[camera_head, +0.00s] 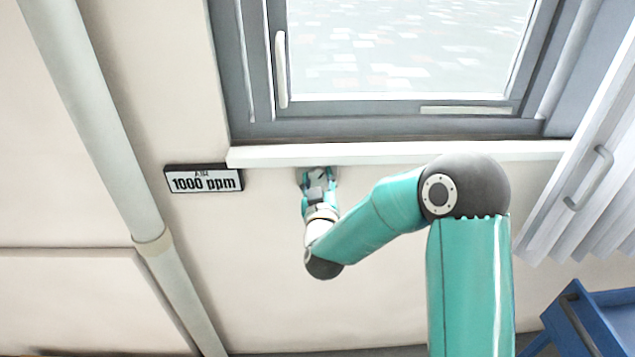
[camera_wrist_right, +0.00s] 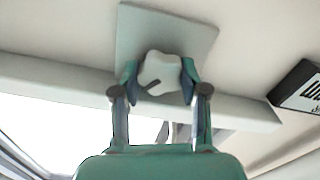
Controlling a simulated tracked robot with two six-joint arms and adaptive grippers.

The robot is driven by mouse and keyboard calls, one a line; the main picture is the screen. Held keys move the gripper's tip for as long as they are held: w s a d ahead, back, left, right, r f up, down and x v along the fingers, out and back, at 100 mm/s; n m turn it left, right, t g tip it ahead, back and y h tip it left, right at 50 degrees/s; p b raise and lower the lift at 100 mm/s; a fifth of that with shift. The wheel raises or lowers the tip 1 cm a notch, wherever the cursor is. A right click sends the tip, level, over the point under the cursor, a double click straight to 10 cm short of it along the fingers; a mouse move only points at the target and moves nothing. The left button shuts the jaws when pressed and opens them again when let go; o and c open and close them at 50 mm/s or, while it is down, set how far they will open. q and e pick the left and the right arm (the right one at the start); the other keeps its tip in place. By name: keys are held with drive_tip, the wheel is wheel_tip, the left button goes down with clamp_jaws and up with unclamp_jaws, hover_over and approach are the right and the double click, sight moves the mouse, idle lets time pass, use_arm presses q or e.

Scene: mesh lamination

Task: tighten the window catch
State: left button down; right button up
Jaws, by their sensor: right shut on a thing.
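The window catch shows in the right wrist view as a pale, lobed knob (camera_wrist_right: 160,68) with a dark mark on its lower edge. It sits on a grey square plate (camera_wrist_right: 165,22) fixed to the wall by the window sill. My right gripper (camera_wrist_right: 160,80) has one fingertip on each side of the knob and is shut on it. In the head view my right gripper (camera_head: 318,180) is against the wall just under the sill and hides most of the knob and plate. My left gripper is not in view.
The white sill (camera_head: 400,154) runs just above the gripper, below the closed-looking window (camera_head: 410,50) with its white handle (camera_head: 281,70). A "1000 ppm" sign (camera_head: 204,179) is at left, beside a pipe (camera_head: 95,120). A blue cart (camera_head: 590,315) stands lower right.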

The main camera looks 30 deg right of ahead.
drive_tip(key=m+b, duration=0.4)
drive_tip(key=b, duration=0.2)
drive_tip(key=m+b, duration=0.3)
drive_tip(key=b, duration=0.3)
drive_tip(key=shift+f+m, duration=0.2)
drive_tip(key=shift+m, duration=0.2)
drive_tip(key=shift+r+m+b, duration=0.2)
drive_tip(key=shift+m+b, duration=1.2)
drive_tip(key=shift+b, duration=0.1)
drive_tip(key=o, duration=1.1)
drive_tip(key=shift+o, duration=0.2)
drive_tip(key=shift+r, duration=0.1)
